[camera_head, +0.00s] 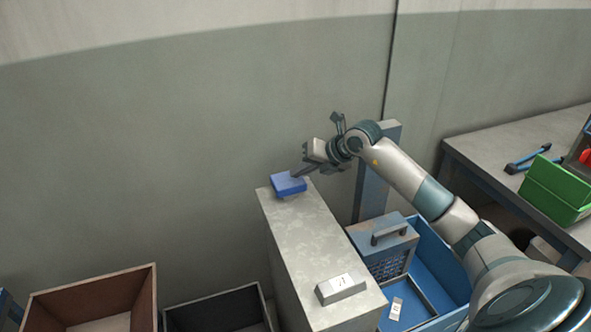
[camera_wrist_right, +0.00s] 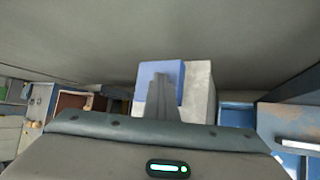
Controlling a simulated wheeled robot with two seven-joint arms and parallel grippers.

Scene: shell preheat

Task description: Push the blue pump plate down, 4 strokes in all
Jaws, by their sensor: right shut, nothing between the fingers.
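The blue pump plate (camera_head: 287,185) is a small square pad at the far end of the top of a long grey block (camera_head: 311,238). In the right wrist view the plate (camera_wrist_right: 151,72) shows just beyond the fingertips, and the fingers hide part of it. My right gripper (camera_head: 295,177) is shut and empty, its fingertips at the plate's right side, over or against its top. I cannot tell whether they touch it. My left gripper is not in view.
A labelled grey block (camera_head: 341,288) sits on the near end of the long block. To its right is a blue tray (camera_head: 433,262) with a handled box (camera_head: 384,243). Brown (camera_head: 92,284) and black (camera_head: 218,300) bins stand left. A green bin (camera_head: 556,188) is on the right table.

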